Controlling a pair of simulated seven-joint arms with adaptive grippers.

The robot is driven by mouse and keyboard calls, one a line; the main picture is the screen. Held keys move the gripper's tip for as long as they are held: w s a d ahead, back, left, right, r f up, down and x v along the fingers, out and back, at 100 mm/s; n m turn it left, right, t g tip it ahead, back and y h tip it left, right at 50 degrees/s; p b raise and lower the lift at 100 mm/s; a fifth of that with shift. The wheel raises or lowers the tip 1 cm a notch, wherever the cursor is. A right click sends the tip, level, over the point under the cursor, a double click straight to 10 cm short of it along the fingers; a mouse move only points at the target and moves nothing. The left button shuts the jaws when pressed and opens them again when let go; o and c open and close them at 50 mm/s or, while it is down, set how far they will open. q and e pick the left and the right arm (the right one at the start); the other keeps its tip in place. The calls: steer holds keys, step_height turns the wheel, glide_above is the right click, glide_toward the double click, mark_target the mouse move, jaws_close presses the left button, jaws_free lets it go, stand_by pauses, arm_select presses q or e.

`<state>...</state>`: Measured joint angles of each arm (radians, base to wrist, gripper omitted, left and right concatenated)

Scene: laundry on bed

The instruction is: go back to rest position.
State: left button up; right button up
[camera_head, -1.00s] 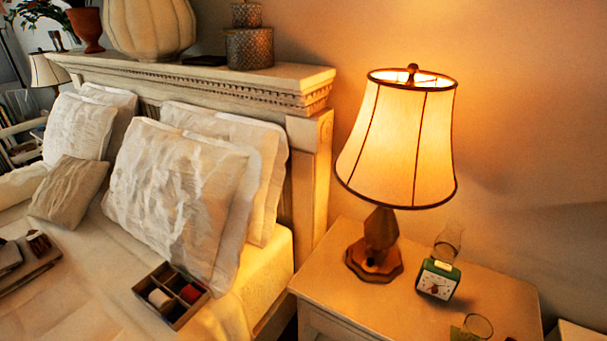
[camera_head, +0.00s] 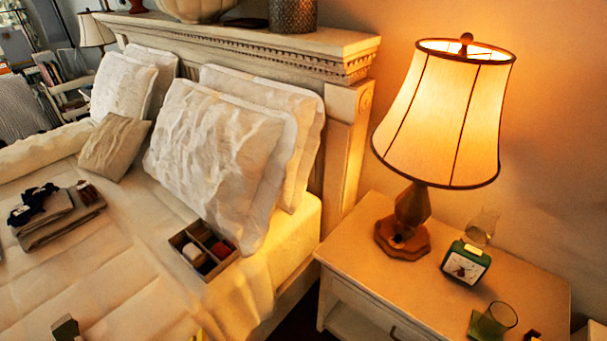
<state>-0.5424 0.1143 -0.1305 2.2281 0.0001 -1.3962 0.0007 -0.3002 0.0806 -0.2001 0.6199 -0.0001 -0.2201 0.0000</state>
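Neither of my grippers can be made out in the head view. The bed (camera_head: 120,250) fills the left side. On it, a divided box (camera_head: 178,240) holds rolled items, one white and one red. A folded grey-brown stack (camera_head: 62,228) with a dark item (camera_head: 38,203) on top lies further left. A dark green piece (camera_head: 67,328) and a yellow piece (camera_head: 197,336) are cut off by the bottom edge, and I cannot tell what they are.
A nightstand (camera_head: 365,262) stands at the right with a lit lamp (camera_head: 440,120), a green clock (camera_head: 466,264) and a green glass (camera_head: 490,322). Pillows (camera_head: 215,160) lean on the headboard (camera_head: 345,135). The quilt between the box and the folded stack is clear.

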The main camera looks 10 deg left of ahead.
arm_select(q)
steer(key=s+d+f+g+h, duration=0.1)
steer(key=s+d+f, duration=0.15)
steer(key=f, duration=1.05)
steer(key=s+d+f+g+h, duration=0.15)
steer(key=s+f, duration=0.25)
steer(key=f, duration=0.8)
steer(key=s+f+n+g+h, duration=0.1)
steer(key=s+f+n+g, duration=0.1)
steer(key=s+f, duration=1.5)
steer(key=shift+s+a+n, duration=0.15)
steer(key=shift+s+n, duration=0.55)
steer(key=shift+s, duration=0.45)
steer(key=shift+f+g, duration=0.1)
steer(key=shift+g, duration=0.15)
